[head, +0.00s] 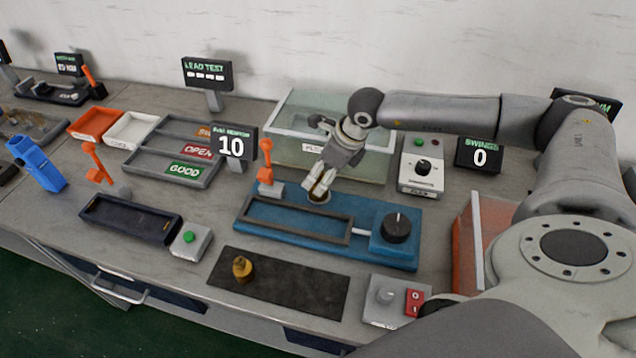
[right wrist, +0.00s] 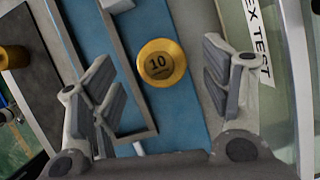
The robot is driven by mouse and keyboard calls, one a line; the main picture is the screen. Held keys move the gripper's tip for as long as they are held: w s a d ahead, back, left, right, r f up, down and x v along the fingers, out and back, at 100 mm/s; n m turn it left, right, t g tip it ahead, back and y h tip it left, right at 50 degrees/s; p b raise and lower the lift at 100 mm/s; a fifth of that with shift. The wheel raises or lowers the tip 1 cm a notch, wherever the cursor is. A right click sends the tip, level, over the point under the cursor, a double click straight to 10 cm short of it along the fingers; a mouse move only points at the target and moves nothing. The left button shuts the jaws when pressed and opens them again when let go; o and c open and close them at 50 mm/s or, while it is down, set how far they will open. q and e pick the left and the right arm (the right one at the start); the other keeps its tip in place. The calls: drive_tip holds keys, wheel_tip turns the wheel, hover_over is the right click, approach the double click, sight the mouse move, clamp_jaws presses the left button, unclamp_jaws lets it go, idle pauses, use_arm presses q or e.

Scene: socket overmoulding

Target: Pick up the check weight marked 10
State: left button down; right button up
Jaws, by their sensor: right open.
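The check weight marked 10 (right wrist: 161,63) is a round brass disc seen from above in the right wrist view. It sits on the blue fixture (right wrist: 192,105), beside the grey rectangular frame. My right gripper (head: 319,187) is over the back part of the blue fixture in the head view. Its fingers are open on either side of the weight in the wrist view, with gaps on both sides. In the head view the fingers hide most of this weight. My left gripper is not in view.
A second brass weight (head: 242,269) stands on the dark mat (head: 300,294) in front. The glass-sided tank (head: 285,125) is close behind the fixture. An orange lever (head: 266,160) stands to the left of my gripper, and a black knob (head: 397,228) to the right.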

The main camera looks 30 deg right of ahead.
drive_tip(key=p+x, duration=0.1)
drive_tip(key=x, duration=0.3)
drive_tip(key=shift+w+a+f+p, duration=0.15)
drive_tip(key=shift+w+f+p, duration=0.15)
drive_tip(key=shift+w+p, duration=0.1)
drive_tip(key=shift+f, duration=0.3)
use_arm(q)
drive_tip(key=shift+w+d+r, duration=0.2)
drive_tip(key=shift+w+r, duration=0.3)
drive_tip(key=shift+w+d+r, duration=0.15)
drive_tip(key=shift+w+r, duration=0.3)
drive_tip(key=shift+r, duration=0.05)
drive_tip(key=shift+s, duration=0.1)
use_arm(e)
drive_tip(key=shift+c, duration=0.5)
drive_tip(key=c, duration=0.5)
clamp_jaws()
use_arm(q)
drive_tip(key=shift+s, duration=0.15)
use_arm(e)
drive_tip(key=shift+w+r, duration=0.15)
